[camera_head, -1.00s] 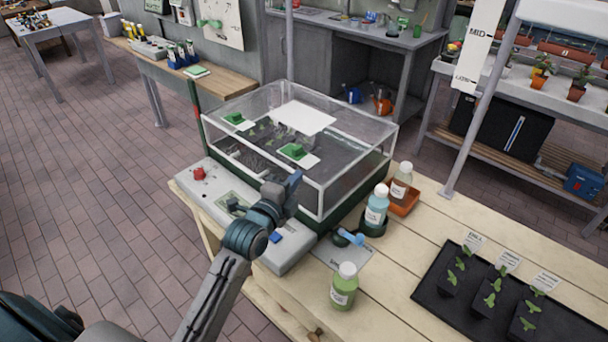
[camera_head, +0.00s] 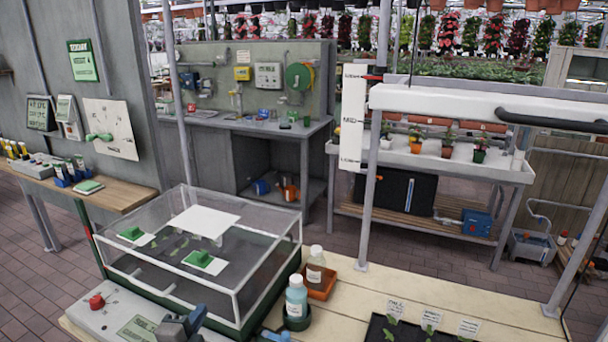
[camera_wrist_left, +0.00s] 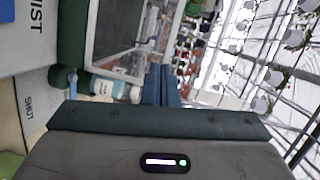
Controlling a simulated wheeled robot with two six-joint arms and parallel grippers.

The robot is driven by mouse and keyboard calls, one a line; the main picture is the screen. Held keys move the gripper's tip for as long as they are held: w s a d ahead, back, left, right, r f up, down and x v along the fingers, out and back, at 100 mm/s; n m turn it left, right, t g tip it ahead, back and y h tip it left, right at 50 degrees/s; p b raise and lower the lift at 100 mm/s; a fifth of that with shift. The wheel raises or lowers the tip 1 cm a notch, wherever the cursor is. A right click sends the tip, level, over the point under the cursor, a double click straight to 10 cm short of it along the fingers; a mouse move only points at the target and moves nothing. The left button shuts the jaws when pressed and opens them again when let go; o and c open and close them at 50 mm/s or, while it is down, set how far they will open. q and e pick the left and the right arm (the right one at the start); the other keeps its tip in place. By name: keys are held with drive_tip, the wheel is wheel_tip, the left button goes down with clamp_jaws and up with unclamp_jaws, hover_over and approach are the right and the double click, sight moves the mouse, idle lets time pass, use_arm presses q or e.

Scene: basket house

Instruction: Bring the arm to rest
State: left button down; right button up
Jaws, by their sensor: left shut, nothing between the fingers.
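My left gripper (camera_head: 184,324) shows at the bottom edge of the head view, in front of the clear-lidded propagator box (camera_head: 236,292) and over the grey control panel. Its two blue-grey fingers (camera_wrist_left: 161,84) are together in the left wrist view, with nothing between them. Most of my left arm is below the head view. My right gripper is not in view.
A blue bottle (camera_head: 297,297) and a white-capped bottle (camera_head: 315,268) in an orange tray stand right of the box. A black seedling tray (camera_head: 378,330) lies at the lower right. A red button (camera_head: 96,301) is on the panel. The wooden tabletop (camera_head: 400,292) between has free room.

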use_arm(q)
drive_tip(key=s+f+n+g, duration=0.2)
drive_tip(key=s+f, duration=0.1)
drive_tip(key=s+f+n+g, duration=0.1)
drive_tip(key=s+f+n, duration=0.1)
drive_tip(key=s+f, duration=0.1)
drive_tip(key=shift+s+f+g+y, duration=0.3)
drive_tip(key=shift+f+g, duration=0.1)
drive_tip(key=shift+f, duration=0.05)
drive_tip(key=s+f+n+g+y, duration=0.1)
drive_tip(key=s+f+n+g, duration=0.45)
drive_tip(key=s, duration=0.55)
drive_tip(key=s+f+n+g, duration=0.4)
drive_tip(key=s+n, duration=0.3)
drive_tip(key=s, duration=0.4)
drive_tip(key=a+f, duration=0.3)
drive_tip(key=f, duration=2.5)
drive_tip(key=s+a+f+g, duration=0.1)
drive_tip(key=s+f+g, duration=0.1)
drive_tip(key=s+f, duration=1.6)
wheel_tip(320, 180, down, 3)
drive_tip(key=shift+s+a+f, duration=0.1)
drive_tip(key=shift+s+a, duration=0.05)
drive_tip(key=shift+a, duration=0.25)
